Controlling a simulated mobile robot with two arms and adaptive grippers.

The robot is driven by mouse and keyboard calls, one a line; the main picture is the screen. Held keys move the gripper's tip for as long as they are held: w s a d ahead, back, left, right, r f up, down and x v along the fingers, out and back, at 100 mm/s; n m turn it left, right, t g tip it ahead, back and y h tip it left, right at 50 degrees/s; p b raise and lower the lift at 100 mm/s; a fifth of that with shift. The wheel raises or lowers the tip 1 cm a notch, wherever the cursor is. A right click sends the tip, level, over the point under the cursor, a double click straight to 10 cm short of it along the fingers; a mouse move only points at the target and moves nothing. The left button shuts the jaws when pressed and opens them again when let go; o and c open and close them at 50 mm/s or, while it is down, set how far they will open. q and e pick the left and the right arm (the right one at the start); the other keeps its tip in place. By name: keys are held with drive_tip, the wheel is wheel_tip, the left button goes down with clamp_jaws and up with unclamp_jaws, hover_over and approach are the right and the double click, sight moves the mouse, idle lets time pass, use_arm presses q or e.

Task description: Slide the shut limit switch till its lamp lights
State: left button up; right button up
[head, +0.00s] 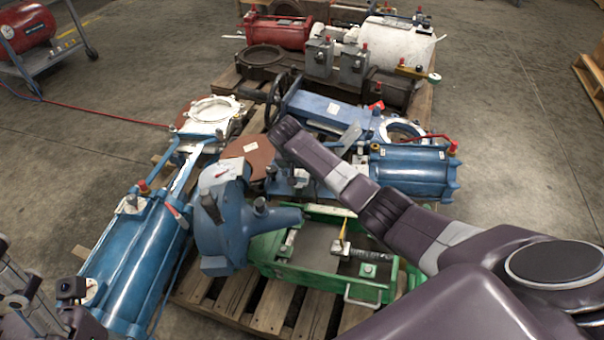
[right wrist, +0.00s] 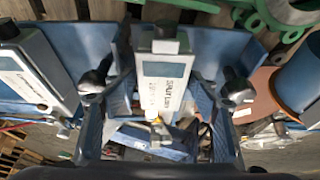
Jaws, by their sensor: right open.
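In the right wrist view, a grey box labelled "SHUT" (right wrist: 160,70), the shut limit switch, stands between the two dark fingertips of my right gripper (right wrist: 165,88). The fingers are apart, with a gap visible on each side of the box. A small yellowish part shows on the box's lower end; I cannot make out a lit lamp. In the head view my right arm reaches across the pallet, and my right gripper (head: 287,180) is low beside the blue equipment, mostly hidden by the arm. My left gripper (head: 35,300) shows partly at the lower left corner; its jaws are unclear.
A second grey box (right wrist: 32,72) with a label stands left of the switch. In the head view, a long blue cylinder (head: 135,255), a green frame (head: 325,285) and a blue actuator (head: 410,170) crowd the wooden pallet (head: 235,300). Bare floor (head: 500,110) lies to the right.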

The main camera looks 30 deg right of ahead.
drive_tip(key=shift+v, duration=4)
